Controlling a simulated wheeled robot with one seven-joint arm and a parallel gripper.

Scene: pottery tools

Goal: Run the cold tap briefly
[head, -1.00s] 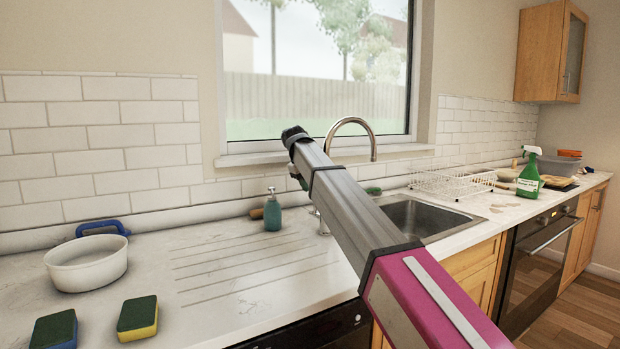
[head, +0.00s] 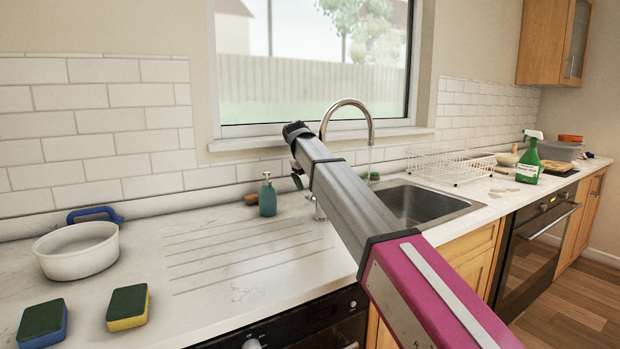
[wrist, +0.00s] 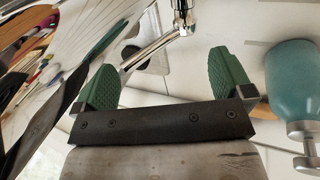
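The chrome tap (head: 348,104) arches over the sink (head: 432,203), its lower part partly hidden by my arm. A thin pale line, seemingly water (head: 369,166), drops from the spout. In the wrist view, my gripper (wrist: 166,80) is open, its two green fingers wide apart. A chrome tap lever (wrist: 150,49) slants between the fingers, its end close to the left one; I cannot tell whether they touch. The tap body (wrist: 183,16) is at the top. In the head view my gripper is mostly hidden behind my arm.
A teal soap bottle (head: 267,197) stands left of the tap; it shows close beside the right finger in the wrist view (wrist: 296,82). A white bowl (head: 76,256), two sponges (head: 128,306), a dish rack (head: 452,168) and a green spray bottle (head: 529,164) stand on the counter.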

